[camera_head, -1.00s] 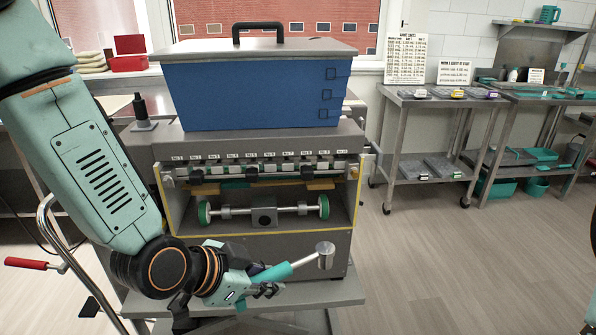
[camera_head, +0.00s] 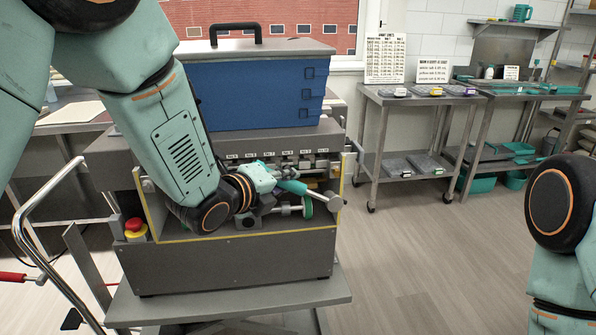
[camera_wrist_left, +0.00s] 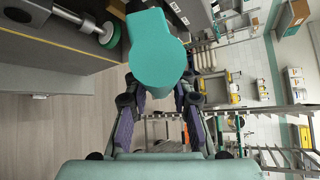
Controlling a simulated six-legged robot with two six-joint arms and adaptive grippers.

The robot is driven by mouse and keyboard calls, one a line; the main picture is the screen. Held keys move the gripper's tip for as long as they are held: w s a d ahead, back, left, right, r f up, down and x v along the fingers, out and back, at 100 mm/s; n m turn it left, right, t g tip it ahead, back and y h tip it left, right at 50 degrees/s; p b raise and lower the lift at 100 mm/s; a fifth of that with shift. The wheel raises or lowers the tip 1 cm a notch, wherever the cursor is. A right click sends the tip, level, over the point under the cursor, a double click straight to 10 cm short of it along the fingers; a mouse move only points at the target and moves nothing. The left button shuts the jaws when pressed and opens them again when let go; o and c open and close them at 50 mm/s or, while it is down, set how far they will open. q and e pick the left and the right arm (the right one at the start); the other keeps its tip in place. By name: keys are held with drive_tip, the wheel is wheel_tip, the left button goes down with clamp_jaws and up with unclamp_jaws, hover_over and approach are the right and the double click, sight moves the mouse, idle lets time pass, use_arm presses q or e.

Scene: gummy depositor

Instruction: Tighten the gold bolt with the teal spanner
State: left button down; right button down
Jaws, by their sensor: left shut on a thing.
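My left gripper (camera_head: 268,192) is shut on a teal-handled tool (camera_head: 292,187) with a grey cylindrical head (camera_head: 333,201). I cannot tell whether the head touches the machine. In the left wrist view the teal handle (camera_wrist_left: 160,58) sits between the fingers and hides what lies behind it. I cannot make out a gold bolt. My right gripper is not in view.
The grey depositor (camera_head: 230,262) has a yellow-edged bay, a shaft with a green wheel (camera_head: 306,206) and a blue hopper (camera_head: 255,98) on top. A red button (camera_head: 134,226) is at its left. Steel carts (camera_head: 408,157) stand at the right; floor between is clear.

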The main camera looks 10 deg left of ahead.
use_arm(q)
drive_tip(key=shift+w+d+r+m+t+h, duration=0.15)
drive_tip(key=shift+w+d+r+m+h, duration=0.2)
drive_tip(key=shift+w+d+m, duration=0.25)
drive_tip(key=shift+w+d+r+m+t+h, duration=0.15)
drive_tip(key=shift+w+d+r+m+h, duration=0.2)
drive_tip(key=shift+d+m, duration=0.25)
drive_tip(key=shift+w+d+r, duration=0.1)
drive_tip(key=shift+d+r, duration=0.05)
drive_tip(key=shift+d, duration=0.1)
drive_tip(key=shift+r, duration=0.1)
drive_tip(key=shift+a+b, duration=0.1)
drive_tip(key=shift+b, duration=0.2)
drive_tip(key=w, duration=0.2)
drive_tip(key=w+a, duration=0.1)
drive_tip(key=w, duration=0.1)
drive_tip(key=shift+a, duration=0.1)
drive_tip(key=shift+b, duration=0.5)
